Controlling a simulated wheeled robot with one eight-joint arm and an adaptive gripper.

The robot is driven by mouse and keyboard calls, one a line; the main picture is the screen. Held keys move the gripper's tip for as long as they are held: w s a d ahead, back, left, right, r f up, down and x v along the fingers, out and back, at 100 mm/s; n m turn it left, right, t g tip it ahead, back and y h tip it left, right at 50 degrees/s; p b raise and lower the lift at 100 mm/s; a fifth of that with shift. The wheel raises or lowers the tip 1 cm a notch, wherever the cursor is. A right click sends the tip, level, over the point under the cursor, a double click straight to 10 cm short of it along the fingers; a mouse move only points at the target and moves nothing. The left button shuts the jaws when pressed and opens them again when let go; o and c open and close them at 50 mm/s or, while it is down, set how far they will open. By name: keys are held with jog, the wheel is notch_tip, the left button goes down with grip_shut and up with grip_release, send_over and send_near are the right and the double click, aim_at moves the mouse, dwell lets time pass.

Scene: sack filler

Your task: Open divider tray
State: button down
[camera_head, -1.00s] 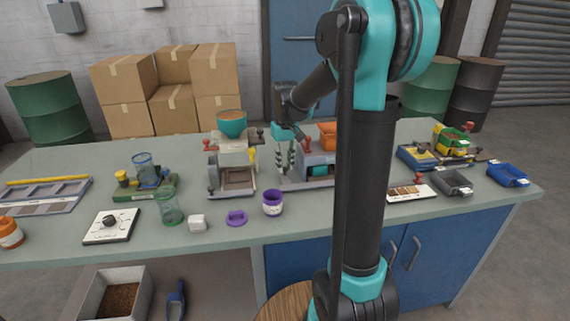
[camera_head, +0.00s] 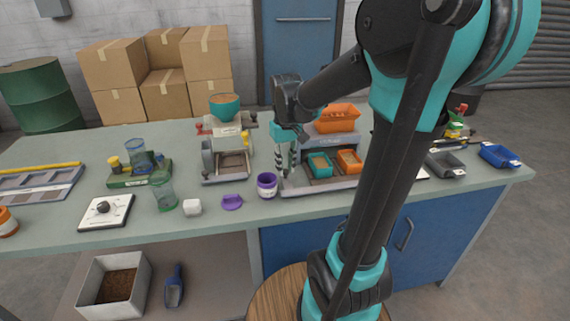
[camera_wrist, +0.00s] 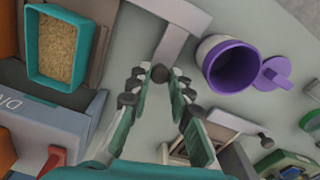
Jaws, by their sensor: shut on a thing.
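The divider (camera_head: 322,190) stands on the bench as a grey unit with an orange hopper (camera_head: 338,118) on top. Its lettering is partly cut off in the wrist view (camera_wrist: 68,105). A teal tray (camera_head: 319,165) and an orange tray (camera_head: 348,160) sit side by side at its front. The teal tray holds grain in the wrist view (camera_wrist: 65,50). My gripper (camera_head: 283,168) is at the divider's left side, pointing down. The exact contact is partly hidden by the fingers.
A white-and-purple cup (camera_head: 267,187) stands close left of my gripper. A machine with a teal bowl (camera_head: 224,105) stands behind left.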

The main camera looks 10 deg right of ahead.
jog(key=c, duration=1.4)
grip_release()
jog(key=shift+o, duration=0.2)
jog(key=shift+r, duration=0.1)
notch_tip(320, 180, up, 12)
